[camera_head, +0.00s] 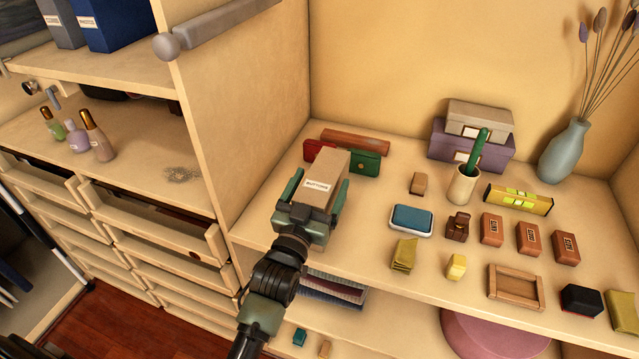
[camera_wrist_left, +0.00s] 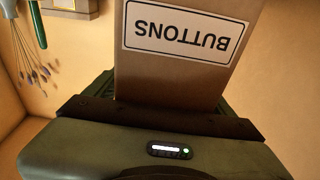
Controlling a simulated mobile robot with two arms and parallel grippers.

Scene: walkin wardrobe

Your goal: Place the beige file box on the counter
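The beige file box (camera_head: 326,177), with a white label reading BUTTONS, is held between the two fingers of my left gripper (camera_head: 318,190). It is over the left part of the counter (camera_head: 392,271); I cannot tell whether its base touches the surface. In the left wrist view the box (camera_wrist_left: 184,74) fills the middle, its label upside down, close against the gripper body (camera_wrist_left: 160,150). My right gripper is not in view.
A green case (camera_head: 367,161) and a red one sit behind the box. Stacked boxes (camera_head: 472,143) and a vase (camera_head: 565,151) stand at the back. A wooden panel (camera_head: 235,110) rises on the left.

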